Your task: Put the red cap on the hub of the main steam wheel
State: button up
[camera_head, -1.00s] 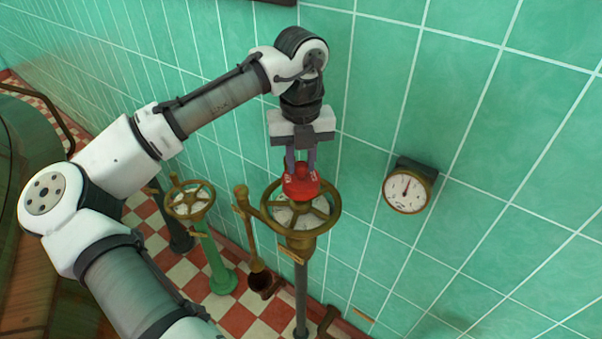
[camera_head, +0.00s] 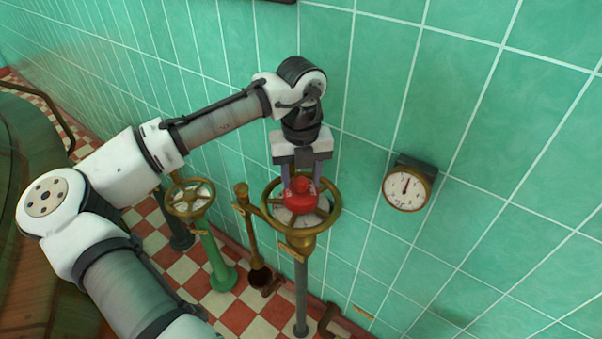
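The red cap (camera_head: 300,196) sits upright at the hub of the main steam wheel (camera_head: 332,219), a brass handwheel on a tall grey post. The cap covers the hub, so I cannot see the exact seating beneath it. My gripper (camera_head: 301,183) points straight down over the wheel. Its two fingers stand apart on either side of the cap's upper knob, with a gap showing, and appear open.
A smaller brass handwheel (camera_head: 190,198) on a green post stands to the left. A brass lever (camera_head: 246,215) rises between the two wheels. A round gauge (camera_head: 407,188) is on the green tiled wall at the right.

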aim_at(301, 179)
jog(key=shift+r, duration=0.15)
notch_tip(301, 179, up, 12)
jog(key=b, duration=0.1)
dwell(0.5)
dwell(0.3)
